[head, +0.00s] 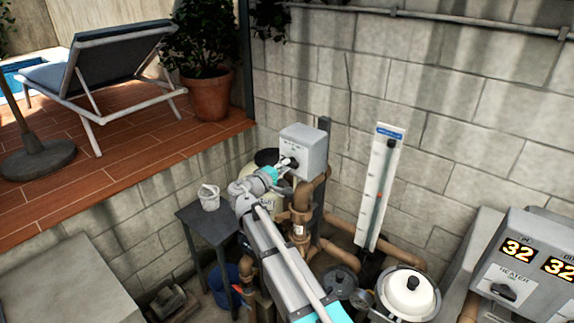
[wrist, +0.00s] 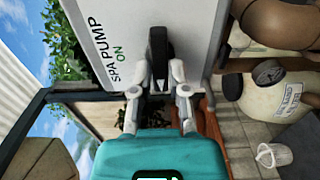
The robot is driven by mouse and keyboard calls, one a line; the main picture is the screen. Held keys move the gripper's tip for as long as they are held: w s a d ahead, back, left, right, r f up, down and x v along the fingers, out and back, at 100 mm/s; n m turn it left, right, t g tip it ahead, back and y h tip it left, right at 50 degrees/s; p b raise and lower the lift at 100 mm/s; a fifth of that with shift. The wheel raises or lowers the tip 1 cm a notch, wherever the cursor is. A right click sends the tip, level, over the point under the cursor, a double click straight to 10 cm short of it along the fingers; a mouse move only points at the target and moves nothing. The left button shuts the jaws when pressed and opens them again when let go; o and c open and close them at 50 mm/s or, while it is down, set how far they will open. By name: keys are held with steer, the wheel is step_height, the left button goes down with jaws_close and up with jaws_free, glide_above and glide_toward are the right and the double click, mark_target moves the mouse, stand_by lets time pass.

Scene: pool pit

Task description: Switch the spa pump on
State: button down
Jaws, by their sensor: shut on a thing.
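The spa pump switch box (head: 303,150) is a light grey box by the block wall, among brown pipes. In the wrist view its face (wrist: 105,40) fills the upper part, turned sideways, with the words "SPA PUMP" and "ON". A black switch handle (wrist: 157,48) stands out from that face, beside the "ON" label. My gripper (wrist: 158,82) is shut on the handle, one finger on each side of it. In the head view my gripper (head: 284,166) reaches the front of the box, and the handle is mostly hidden there.
Brown pipes (head: 300,205) and a cream tank (head: 248,182) are close to my arm. A dark side table (head: 205,218) with a white bucket (head: 209,197) stands left. A heater panel (head: 520,265) showing 32 is at right, near a white-lidded filter (head: 408,292).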

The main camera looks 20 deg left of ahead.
steer(key=shift+m, duration=0.3)
steer(key=shift+d+m, duration=0.1)
steer(key=shift+m, duration=8.9)
steer(key=c, duration=0.5)
jaws_free()
steer(key=shift+v, duration=3.5)
